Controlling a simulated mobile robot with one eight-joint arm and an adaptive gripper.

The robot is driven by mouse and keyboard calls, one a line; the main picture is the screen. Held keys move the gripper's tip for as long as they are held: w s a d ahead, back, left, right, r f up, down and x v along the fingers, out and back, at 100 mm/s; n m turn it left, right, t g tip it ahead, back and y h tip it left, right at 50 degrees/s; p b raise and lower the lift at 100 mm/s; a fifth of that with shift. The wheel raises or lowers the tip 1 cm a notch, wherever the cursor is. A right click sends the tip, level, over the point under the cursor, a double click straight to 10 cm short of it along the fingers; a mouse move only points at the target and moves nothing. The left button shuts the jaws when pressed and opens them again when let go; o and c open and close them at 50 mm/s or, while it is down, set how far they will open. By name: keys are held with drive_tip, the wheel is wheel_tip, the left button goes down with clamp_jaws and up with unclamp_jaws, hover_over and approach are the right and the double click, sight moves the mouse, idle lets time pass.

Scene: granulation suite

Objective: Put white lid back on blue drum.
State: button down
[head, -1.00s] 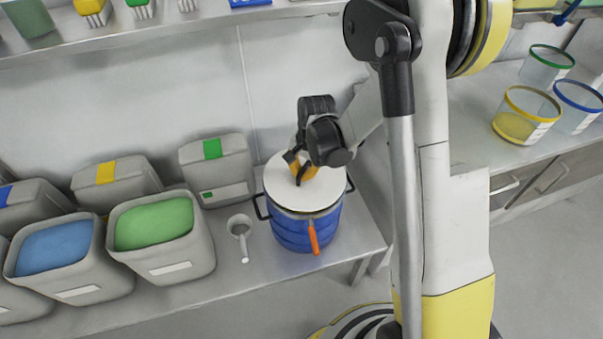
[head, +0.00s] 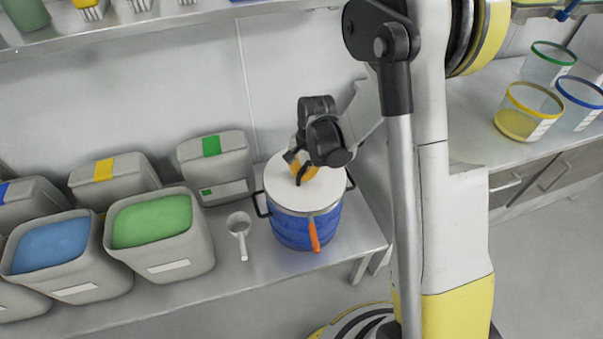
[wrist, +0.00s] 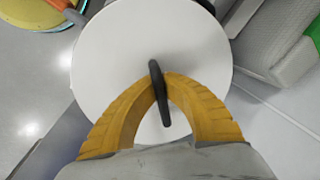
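The blue drum (head: 306,230) stands on the bench in the head view, with dark side handles and an orange lever hanging at its front. The white lid (head: 291,199) lies over the drum's top. It appears seated or very nearly so; I cannot tell whether it touches all around. The lid also fills much of the wrist view (wrist: 150,40), with a dark handle (wrist: 159,92) across its middle. My gripper (head: 302,174) is above the lid, and its yellow fingers (wrist: 161,88) close around the handle from both sides. The drum is hidden under the lid in the wrist view.
Left of the drum, a white scoop (head: 239,226) lies on the bench. Open bins of green powder (head: 160,262) and blue powder (head: 75,285) stand further left. A lidded grey bin (head: 215,160) is behind. The bench's front edge is close to the drum.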

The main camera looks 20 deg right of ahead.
sight(307, 182)
drive_tip(key=shift+f, duration=0.15)
drive_tip(key=c, duration=1.5)
unclamp_jaws()
drive_tip(key=shift+c, duration=0.2)
wheel_tip(307, 182, up, 12)
drive_tip(key=s+d, duration=0.1)
drive_tip(key=shift+s, duration=0.25)
drive_tip(key=shift+d, duration=0.1)
